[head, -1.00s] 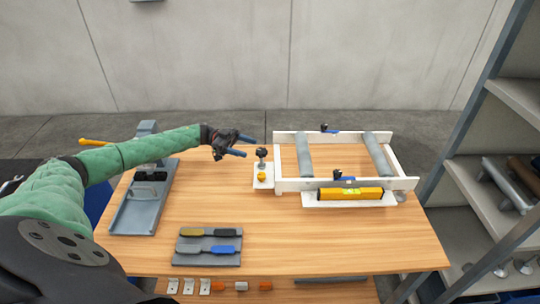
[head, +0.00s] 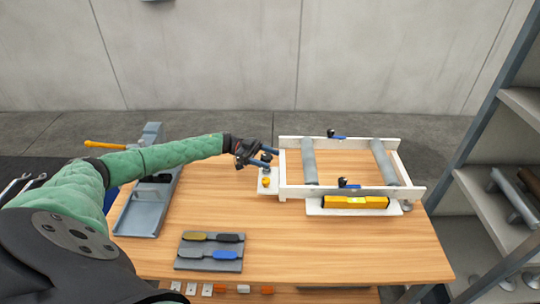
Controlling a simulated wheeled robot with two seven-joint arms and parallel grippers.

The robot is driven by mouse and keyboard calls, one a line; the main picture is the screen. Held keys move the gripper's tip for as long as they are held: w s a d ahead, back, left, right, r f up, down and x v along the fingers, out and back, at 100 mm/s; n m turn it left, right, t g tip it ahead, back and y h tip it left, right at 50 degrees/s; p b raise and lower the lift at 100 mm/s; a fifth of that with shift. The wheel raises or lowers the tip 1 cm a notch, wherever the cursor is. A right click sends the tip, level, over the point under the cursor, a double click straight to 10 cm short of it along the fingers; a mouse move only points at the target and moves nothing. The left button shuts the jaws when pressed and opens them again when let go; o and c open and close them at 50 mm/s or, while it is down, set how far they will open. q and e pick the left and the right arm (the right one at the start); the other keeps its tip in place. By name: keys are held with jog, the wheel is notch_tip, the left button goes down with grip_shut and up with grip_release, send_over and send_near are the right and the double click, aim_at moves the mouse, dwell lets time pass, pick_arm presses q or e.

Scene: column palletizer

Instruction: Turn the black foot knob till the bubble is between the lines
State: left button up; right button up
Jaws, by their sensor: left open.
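The black foot knob (head: 266,157) stands on its stem at the left end of the white frame (head: 352,193). My left gripper (head: 266,157) is open, with its blue fingers at the knob, one on the far side and one on the near side; whether they touch it I cannot tell. The yellow spirit level (head: 340,202) lies along the front of the frame on a white ledge. Its vial (head: 357,200) shows yellow-green, but the bubble is too small to make out. My right gripper is not in view.
An orange knob (head: 266,182) sits on the white plate just in front of the foot knob. A grey tool mat (head: 211,263) and a grey tray (head: 143,222) lie to the left. Shelves (head: 490,190) stand at the right.

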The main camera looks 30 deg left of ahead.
pick_arm(q)
jog(key=shift+d+r, duration=0.1)
jog(key=shift+d, duration=0.5)
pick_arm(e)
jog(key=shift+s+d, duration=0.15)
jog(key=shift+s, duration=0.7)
pick_arm(q)
jog(key=c, duration=1)
jog(key=shift+n+t, duration=0.6)
jog(key=shift+t, duration=0.3)
jog(key=shift+w+n+t+y+p, duration=0.1)
jog(key=shift+n+t+y+p, duration=0.3)
jog(key=shift+n+t, duration=0.5)
jog(key=shift+w+t+y, duration=0.1)
jog(key=shift+t+y, duration=0.2)
jog(key=shift+t, duration=0.5)
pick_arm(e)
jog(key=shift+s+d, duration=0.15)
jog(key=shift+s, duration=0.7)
